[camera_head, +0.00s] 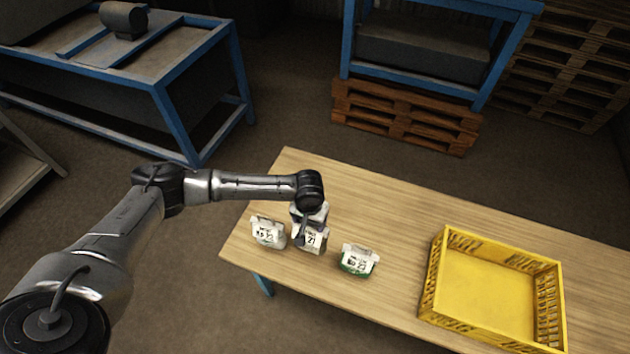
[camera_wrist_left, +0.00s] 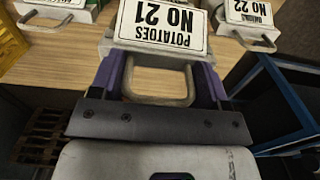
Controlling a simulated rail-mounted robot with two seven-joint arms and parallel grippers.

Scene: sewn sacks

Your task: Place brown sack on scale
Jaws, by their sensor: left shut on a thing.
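Three small sacks with white printed labels stand on the wooden table. My left gripper (camera_head: 304,238) is at the middle sack (camera_head: 314,241). In the left wrist view this sack (camera_wrist_left: 160,22) reads "POTATOES NO 21", upside down, and has a looped handle. The purple fingers of my left gripper (camera_wrist_left: 160,85) are shut on that handle. The arm hides part of the sack, and I cannot tell its cloth colour or whether it touches the table. No scale shows in either view. My right gripper is not in view.
The left sack (camera_head: 268,232) and a green-bottomed sack (camera_head: 358,261) stand close on either side. A yellow crate (camera_head: 440,290), apparently empty, sits farther right on the wooden table (camera_head: 390,205). The table behind the sacks is clear. Blue-framed benches and pallets (camera_head: 405,118) stand beyond.

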